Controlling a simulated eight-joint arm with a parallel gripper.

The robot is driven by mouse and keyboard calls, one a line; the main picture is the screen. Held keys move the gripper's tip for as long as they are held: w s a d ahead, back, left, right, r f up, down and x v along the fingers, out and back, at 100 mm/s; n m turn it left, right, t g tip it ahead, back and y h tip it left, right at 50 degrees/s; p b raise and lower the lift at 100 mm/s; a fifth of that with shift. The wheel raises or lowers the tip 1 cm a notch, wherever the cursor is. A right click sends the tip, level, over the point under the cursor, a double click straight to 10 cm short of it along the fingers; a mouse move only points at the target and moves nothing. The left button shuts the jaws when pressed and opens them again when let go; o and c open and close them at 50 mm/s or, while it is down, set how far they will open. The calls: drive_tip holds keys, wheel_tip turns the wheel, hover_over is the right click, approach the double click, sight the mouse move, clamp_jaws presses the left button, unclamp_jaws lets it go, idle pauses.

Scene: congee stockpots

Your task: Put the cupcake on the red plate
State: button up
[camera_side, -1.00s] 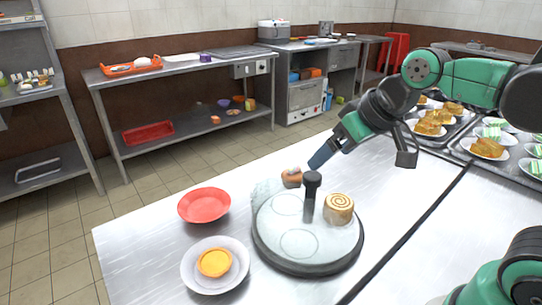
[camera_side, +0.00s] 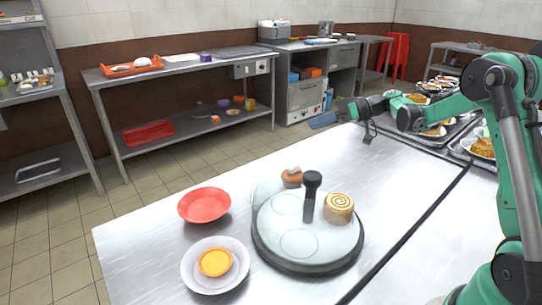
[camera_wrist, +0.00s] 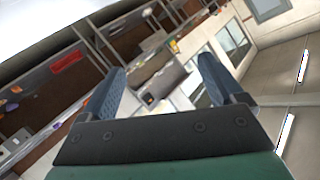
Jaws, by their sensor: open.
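The red plate (camera_side: 204,205) lies empty on the steel table to the left of the stand. My gripper (camera_side: 324,120) is raised beyond the stand, well above and apart from the cupcake. In the wrist view my gripper (camera_wrist: 160,88) shows two blue fingers spread apart with nothing between them. The wrist view holds neither the cupcake nor the red plate.
A swirl-topped roll (camera_side: 339,207) sits on the stand's right side. A white plate with an orange-yellow tart (camera_side: 214,262) lies in front of the red plate. Trays with plated food (camera_side: 478,148) stand at the right.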

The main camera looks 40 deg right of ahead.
approach(293, 170)
drive_tip(key=w+f, duration=0.1)
drive_tip(key=w+a+f, duration=0.2)
drive_tip(key=w, duration=0.1)
drive_tip(key=shift+w, duration=0.1)
drive_tip(key=shift+x, duration=2.65)
drive_tip(key=shift+c, duration=0.2)
drive_tip(key=c, duration=1.1)
